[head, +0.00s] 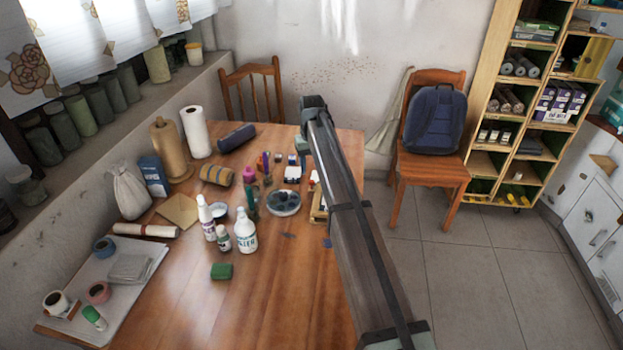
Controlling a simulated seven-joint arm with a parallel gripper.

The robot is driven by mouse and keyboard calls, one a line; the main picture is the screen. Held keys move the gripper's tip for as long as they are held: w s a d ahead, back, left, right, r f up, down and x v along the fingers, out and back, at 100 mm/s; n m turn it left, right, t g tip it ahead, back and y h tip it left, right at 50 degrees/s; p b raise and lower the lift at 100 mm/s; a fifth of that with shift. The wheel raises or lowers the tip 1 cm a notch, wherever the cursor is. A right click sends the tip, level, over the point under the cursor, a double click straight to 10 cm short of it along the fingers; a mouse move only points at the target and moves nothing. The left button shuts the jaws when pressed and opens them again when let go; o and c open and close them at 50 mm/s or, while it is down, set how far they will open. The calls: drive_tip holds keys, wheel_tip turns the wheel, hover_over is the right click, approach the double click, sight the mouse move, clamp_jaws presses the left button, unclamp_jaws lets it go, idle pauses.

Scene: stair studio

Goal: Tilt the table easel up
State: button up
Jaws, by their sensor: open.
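A light wooden piece (318,207) shows at the right part of the table, just left of my arm. It may be the edge of the table easel, but my arm covers most of it, so I cannot tell its tilt. My arm crosses the picture from the bottom right up to a joint above the table's far edge. My gripper is hidden behind the arm, and I cannot see its fingers or whether they touch anything.
The wooden table (290,265) holds bottles, including a white one (244,231), a round palette (284,202), a green sponge (222,271) and paper rolls (196,132). A chair with a blue backpack (434,120) stands behind right. The table's front middle is clear.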

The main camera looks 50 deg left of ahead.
sight(312, 181)
drive_tip(key=shift+f, duration=2.8)
drive_tip(key=shift+c, duration=0.2)
clamp_jaws()
